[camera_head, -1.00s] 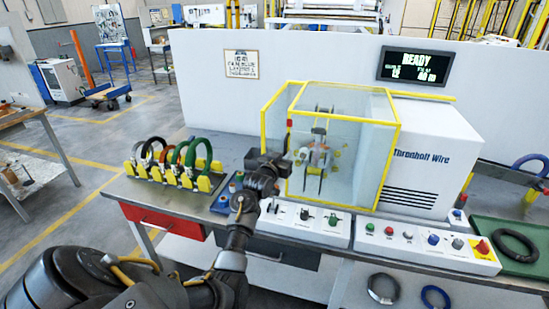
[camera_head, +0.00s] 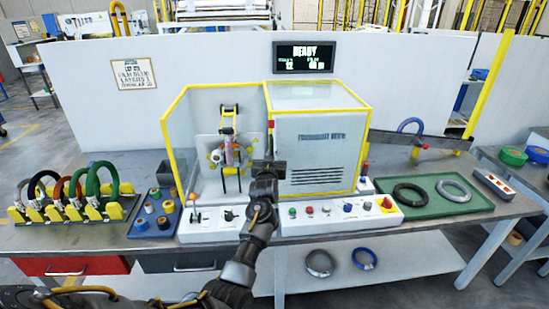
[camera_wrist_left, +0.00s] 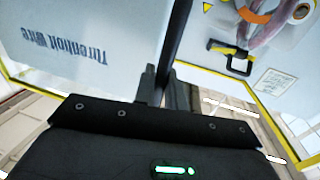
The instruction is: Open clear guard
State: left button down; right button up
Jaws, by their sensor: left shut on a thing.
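The clear guard (camera_head: 318,98) is a see-through box with yellow edges. It now stands in front of the white machine housing marked "Threnholt Wire", which shows through it and in the left wrist view (camera_wrist_left: 70,45). The wrapping head (camera_head: 230,150) with its yellow rollers stands uncovered to the left, inside a yellow-edged bay. My left gripper (camera_head: 268,168) is at the guard's left front edge, below a red piece. In the left wrist view its fingers (camera_wrist_left: 166,88) are shut on a dark upright bar, the guard's handle (camera_wrist_left: 176,40). My right gripper is out of view.
A control panel (camera_head: 335,213) with buttons lies along the bench front. Colored coils (camera_head: 70,190) stand in a rack at left, beside a blue tray (camera_head: 152,226). A green tray (camera_head: 437,205) with two rings is at right. A display (camera_head: 303,57) reads READY.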

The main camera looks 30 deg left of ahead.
pick_arm(q)
jog(key=shift+w+d, duration=0.1)
jog(key=shift+r, duration=0.1)
jog(key=c, duration=1.6)
grip_release()
jog(key=shift+w, duration=0.1)
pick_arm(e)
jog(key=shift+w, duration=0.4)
pick_arm(q)
jog(key=shift+o, duration=0.2)
jog(key=shift+d, duration=0.1)
